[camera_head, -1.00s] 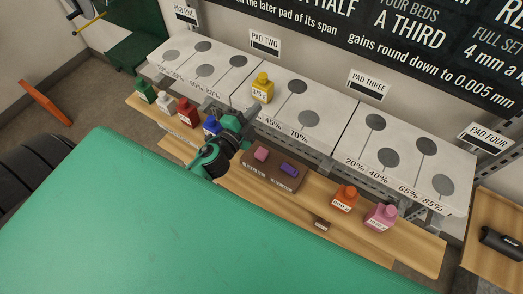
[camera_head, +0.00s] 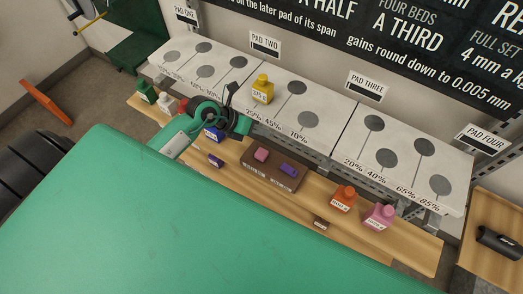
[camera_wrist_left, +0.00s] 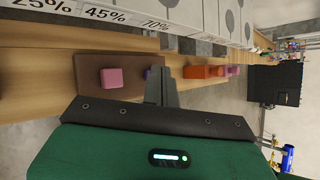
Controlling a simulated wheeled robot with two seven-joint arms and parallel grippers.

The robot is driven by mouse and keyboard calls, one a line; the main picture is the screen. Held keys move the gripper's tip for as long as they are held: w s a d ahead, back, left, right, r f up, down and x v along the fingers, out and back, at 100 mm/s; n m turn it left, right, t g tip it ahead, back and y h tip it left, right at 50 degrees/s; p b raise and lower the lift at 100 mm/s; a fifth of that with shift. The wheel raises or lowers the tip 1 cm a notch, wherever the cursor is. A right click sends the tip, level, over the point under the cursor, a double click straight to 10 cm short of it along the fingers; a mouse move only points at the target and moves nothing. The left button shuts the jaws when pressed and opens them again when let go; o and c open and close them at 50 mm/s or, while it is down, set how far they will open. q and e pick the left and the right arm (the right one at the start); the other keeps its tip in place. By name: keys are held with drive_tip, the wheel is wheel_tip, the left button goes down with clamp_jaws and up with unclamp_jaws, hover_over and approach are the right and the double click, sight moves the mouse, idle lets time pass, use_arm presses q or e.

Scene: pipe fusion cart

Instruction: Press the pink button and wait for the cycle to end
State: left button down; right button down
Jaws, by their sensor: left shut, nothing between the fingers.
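The pink button (camera_head: 262,155) is a raised block on a brown panel (camera_head: 264,171) on the wooden shelf, beside a purple button (camera_head: 289,170). Both stand clear of my gripper in the head view. In the left wrist view the pink button (camera_wrist_left: 111,78) lies left of my fingers, and the purple one is mostly hidden behind them. My left gripper (camera_head: 238,120) is shut and empty, up and left of the panel, apart from the pink button. It also shows in the left wrist view (camera_wrist_left: 160,78). My right gripper is not in view.
A yellow bottle (camera_head: 263,90) stands on the pad behind my gripper. A blue bottle (camera_head: 213,134) is partly hidden by my arm. Orange (camera_head: 343,199) and pink (camera_head: 379,216) bottles stand right of the panel. A small dark purple block (camera_head: 215,161) lies on the shelf.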

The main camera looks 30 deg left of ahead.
use_arm(q)
drive_tip(key=shift+s+a+f, duration=0.1)
drive_tip(key=shift+a+f, duration=0.2)
drive_tip(key=shift+a, duration=0.15)
drive_tip(key=shift+f, duration=0.1)
drive_tip(key=b, duration=0.6)
hover_over(268, 152)
drive_tip(key=s+a, duration=0.2)
drive_tip(key=a, duration=0.1)
wheel_tip(268, 152, down, 8)
drive_tip(key=shift+d+r, duration=0.15)
drive_tip(key=shift+f+b, duration=0.45)
idle(0.8)
drive_tip(key=shift+f, duration=0.4)
